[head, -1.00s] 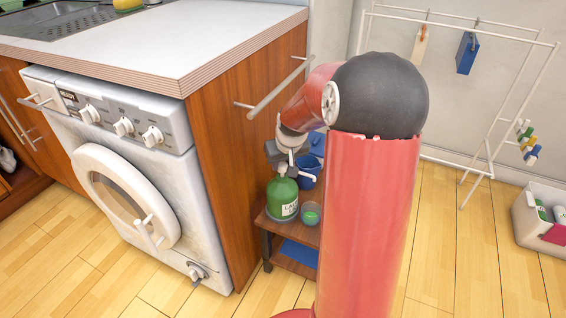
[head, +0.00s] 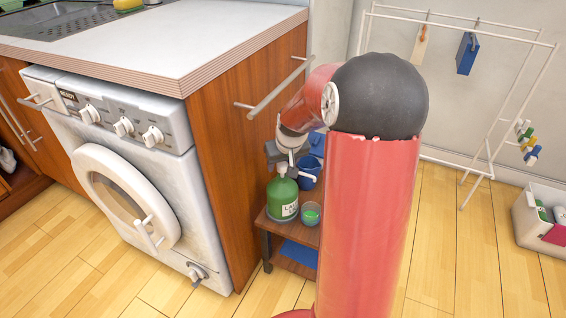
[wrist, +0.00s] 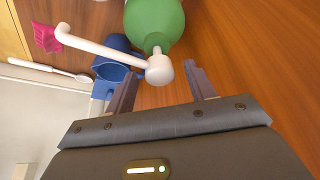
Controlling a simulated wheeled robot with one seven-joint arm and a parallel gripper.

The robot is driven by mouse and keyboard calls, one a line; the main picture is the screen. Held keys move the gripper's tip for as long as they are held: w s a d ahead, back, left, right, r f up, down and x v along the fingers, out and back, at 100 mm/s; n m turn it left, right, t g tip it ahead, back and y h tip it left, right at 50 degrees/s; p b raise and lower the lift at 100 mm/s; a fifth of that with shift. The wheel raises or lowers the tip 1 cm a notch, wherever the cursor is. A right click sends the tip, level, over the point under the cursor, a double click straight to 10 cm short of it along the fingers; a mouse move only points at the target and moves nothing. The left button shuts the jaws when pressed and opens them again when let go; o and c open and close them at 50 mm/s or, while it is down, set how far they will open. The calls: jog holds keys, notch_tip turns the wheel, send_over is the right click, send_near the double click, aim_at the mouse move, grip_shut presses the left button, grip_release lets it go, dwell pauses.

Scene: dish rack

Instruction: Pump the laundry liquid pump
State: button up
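The laundry liquid pump bottle (head: 283,199) is green with a white label and stands on a low wooden shelf beside the cabinet. In the wrist view its green body (wrist: 155,22) is at the top, and its white pump head (wrist: 159,71) has a long spout reaching to the upper left. My gripper (wrist: 161,72) is open, with one finger on each side of the pump head and gaps visible. In the head view my gripper (head: 283,163) is over the bottle's top, partly hidden by my arm. A small bowl (head: 311,213) with green inside stands right of the bottle.
A blue container (head: 309,168) stands behind the bottle. The wooden cabinet side (head: 222,150) with its rail (head: 280,88) is close on the left. A washing machine (head: 130,160) is further left, and a drying rack (head: 490,120) is on the right. A pink item (wrist: 46,38) and a white brush (wrist: 48,68) show in the wrist view.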

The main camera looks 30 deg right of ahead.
jog(key=shift+r, duration=0.15)
jog(key=shift+p+v, duration=0.45)
jog(key=shift+v, duration=0.45)
jog(key=shift+v, duration=2.95)
